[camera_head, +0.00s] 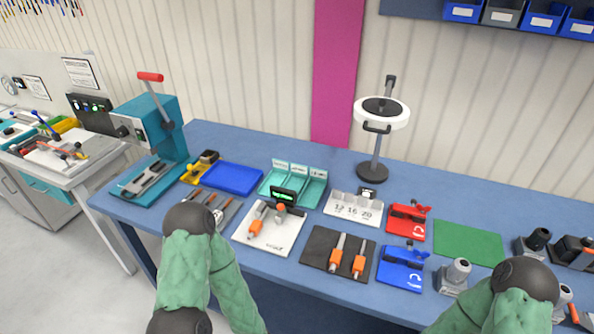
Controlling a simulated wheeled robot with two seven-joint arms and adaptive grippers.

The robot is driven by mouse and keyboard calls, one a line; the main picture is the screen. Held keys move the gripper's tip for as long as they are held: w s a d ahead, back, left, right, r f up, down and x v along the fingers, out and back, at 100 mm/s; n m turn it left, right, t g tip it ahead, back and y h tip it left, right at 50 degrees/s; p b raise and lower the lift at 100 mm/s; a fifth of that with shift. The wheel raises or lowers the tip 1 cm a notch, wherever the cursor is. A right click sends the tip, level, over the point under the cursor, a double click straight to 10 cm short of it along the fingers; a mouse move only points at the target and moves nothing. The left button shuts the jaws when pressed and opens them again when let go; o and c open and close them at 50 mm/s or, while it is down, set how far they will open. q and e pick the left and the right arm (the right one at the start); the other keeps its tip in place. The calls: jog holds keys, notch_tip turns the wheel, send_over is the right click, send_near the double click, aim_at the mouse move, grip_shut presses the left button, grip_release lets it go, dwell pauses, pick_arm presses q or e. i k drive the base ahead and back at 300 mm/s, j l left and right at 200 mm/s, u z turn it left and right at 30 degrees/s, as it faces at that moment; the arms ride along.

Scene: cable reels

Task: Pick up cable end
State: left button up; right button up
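I cannot make out a cable end or a cable reel with certainty. Two slim pieces with orange sleeves and light tips, a left one (337,253) and a right one (359,262), lie apart on a dark mat (316,239). Similar small orange-and-grey pieces (258,216) lie on a white board (268,242) to the left. My two green-sleeved arms rise at the lower left and lower right with their dark joints in front of the table. Neither gripper shows, so I cannot see whether they hold anything.
The blue table (310,165) is crowded: a teal press (150,125), blue tray (233,178), teal bins (295,185), ring lamp (381,110), red fixture (407,222), blue fixture (402,268) and green mat (468,242). Grey-black devices stand at right. The back centre is clear.

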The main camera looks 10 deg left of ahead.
aim_at(254, 230)
jog(key=z, duration=0.6)
jog(key=j+z, duration=0.25)
jog(key=j, duration=0.15)
jog(key=k+j+z, duration=0.1)
jog(key=j+z, duration=0.15)
jog(key=k+j+z, duration=0.25)
jog(key=j, duration=0.2)
jog(key=j+z, duration=0.25)
jog(key=k+j+z, duration=0.3)
jog(key=i+j, duration=0.1)
